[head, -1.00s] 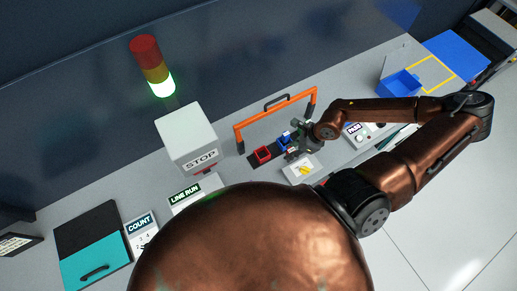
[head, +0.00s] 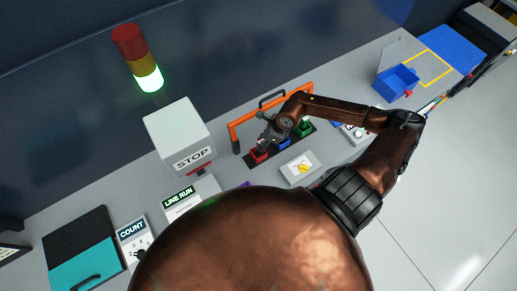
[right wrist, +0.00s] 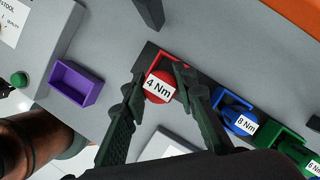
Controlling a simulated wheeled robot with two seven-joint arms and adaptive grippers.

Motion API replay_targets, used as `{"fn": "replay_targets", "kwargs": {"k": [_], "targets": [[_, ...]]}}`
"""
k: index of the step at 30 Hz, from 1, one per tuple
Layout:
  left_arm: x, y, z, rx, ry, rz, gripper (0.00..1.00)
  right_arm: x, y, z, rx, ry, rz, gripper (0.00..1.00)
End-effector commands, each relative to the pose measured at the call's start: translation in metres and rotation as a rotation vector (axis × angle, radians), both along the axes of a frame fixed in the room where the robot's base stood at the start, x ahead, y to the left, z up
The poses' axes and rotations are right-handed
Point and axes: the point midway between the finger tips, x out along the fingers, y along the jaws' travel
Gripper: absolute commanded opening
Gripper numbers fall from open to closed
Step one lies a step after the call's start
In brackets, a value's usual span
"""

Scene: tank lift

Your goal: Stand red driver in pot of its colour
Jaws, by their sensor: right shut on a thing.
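The red driver (right wrist: 160,88), with a "4 Nm" label on its end, is between the fingers of my right gripper (right wrist: 160,82) in the right wrist view. The gripper is shut on it. The red pot (right wrist: 172,57) shows just behind the driver, its rim partly covered by it. I cannot tell how deep the driver sits. In the head view my right gripper (head: 268,139) is right above the red pot (head: 258,157), and the driver is mostly hidden there. My left gripper is not in view.
A blue pot (right wrist: 222,97) with an "8 Nm" driver and a green pot (right wrist: 270,136) with a "6 Nm" driver stand in the same row. An orange frame (head: 236,138) rises behind. A purple open box (right wrist: 75,83) lies to the left in the right wrist view.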

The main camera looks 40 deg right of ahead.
Motion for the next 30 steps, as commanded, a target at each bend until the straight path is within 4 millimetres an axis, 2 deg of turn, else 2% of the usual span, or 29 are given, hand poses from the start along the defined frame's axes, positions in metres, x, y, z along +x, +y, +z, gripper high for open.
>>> {"fn": "replay_targets", "kwargs": {"k": [7, 14, 20, 21, 28, 30], "targets": [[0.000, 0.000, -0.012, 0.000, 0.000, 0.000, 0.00, 0.011, 0.003, -0.014, 0.001, -0.002, 0.000, 0.00], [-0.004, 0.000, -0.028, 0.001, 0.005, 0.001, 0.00, 0.008, 0.001, -0.051, -0.005, 0.011, -0.001, 0.00], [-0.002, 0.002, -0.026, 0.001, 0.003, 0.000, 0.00, 0.005, -0.003, -0.051, -0.011, 0.015, -0.005, 0.00], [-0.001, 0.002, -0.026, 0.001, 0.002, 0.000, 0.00, 0.005, -0.003, -0.051, -0.012, 0.015, -0.006, 0.27], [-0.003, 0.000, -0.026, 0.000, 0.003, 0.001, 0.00, 0.010, 0.001, -0.047, -0.006, 0.006, 0.000, 0.43], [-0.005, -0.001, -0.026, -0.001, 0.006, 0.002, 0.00, 0.011, 0.002, -0.047, -0.005, 0.005, 0.001, 0.43]]}}
